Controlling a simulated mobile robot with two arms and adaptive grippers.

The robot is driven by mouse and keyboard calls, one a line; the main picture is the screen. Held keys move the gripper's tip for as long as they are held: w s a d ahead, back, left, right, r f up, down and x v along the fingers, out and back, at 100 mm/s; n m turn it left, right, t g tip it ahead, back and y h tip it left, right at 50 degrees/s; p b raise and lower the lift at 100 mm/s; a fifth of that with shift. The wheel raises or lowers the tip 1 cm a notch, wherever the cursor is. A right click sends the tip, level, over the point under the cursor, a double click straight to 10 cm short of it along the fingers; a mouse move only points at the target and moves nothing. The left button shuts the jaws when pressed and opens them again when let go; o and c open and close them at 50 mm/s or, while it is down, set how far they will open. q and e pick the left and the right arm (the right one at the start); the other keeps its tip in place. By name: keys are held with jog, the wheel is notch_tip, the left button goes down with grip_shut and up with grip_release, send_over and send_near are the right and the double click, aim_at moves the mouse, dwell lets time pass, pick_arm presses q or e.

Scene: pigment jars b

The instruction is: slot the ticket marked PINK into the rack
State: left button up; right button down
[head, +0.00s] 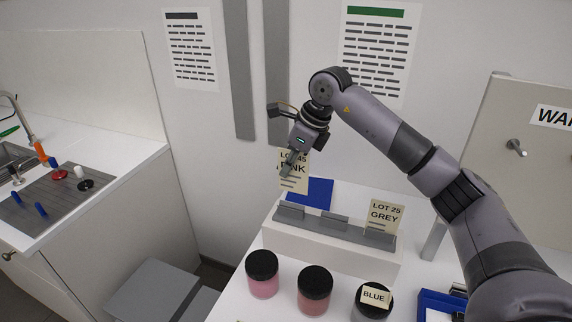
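The ticket marked PINK (294,184) is a cream card reading LOT 45 PINK. It is upright above the left end of the grey rack (327,227); whether it touches a slot cannot be told. My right gripper (290,166) comes from above and overlaps the ticket's upper part, with its fingers closed on it as far as I can see. The rack lies on a white block (330,252). The ticket marked LOT 25 GREY (384,215) stands at the rack's right end. The ticket marked BLUE (375,297) lies on a black jar lid. My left gripper is out of view.
Black-lidded jars stand in front of the block: a pink one (263,287), a reddish one (313,302) and a grey one (366,310). A blue flat item (311,193) lies behind the rack. A blue tray (438,301) sits at right. A sink counter is at left.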

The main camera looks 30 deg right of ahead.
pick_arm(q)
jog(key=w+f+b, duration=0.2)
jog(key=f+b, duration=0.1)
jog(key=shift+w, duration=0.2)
pick_arm(e)
jog(key=f, duration=0.4)
jog(key=shift+w+f, duration=0.25)
jog(key=shift+w, duration=0.15)
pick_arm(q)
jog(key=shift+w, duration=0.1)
pick_arm(e)
jog(key=shift+f+b, duration=1.45)
jog(key=shift+f, duration=0.65)
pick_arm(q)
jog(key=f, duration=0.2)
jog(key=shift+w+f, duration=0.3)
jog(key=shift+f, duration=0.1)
